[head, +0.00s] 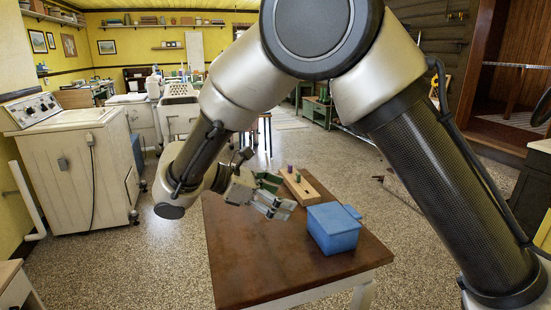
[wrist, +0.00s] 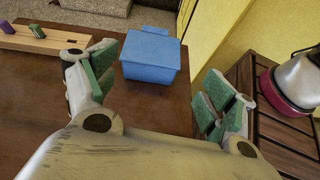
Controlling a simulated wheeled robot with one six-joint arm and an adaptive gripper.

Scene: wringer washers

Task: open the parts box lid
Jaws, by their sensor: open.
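The blue parts box (head: 333,230) stands on the wooden table, towards its right side in the head view. Its lid (head: 333,215) looks closed, and a small blue tab sticks out at the back right. In the wrist view the box (wrist: 150,72) is ahead of my gripper, seen between the two fingers, with its tab (wrist: 155,31) on the far side. My gripper (head: 275,196) is above the table, left of the box, with green finger pads. In the wrist view my gripper (wrist: 160,95) is spread wide, empty and apart from the box.
A wooden block (head: 310,188) with small purple and green pieces lies behind the box. The table (head: 240,255) is bare at the front left. In the wrist view a slatted surface (wrist: 270,110) with a red and white pot (wrist: 290,85) is at the right.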

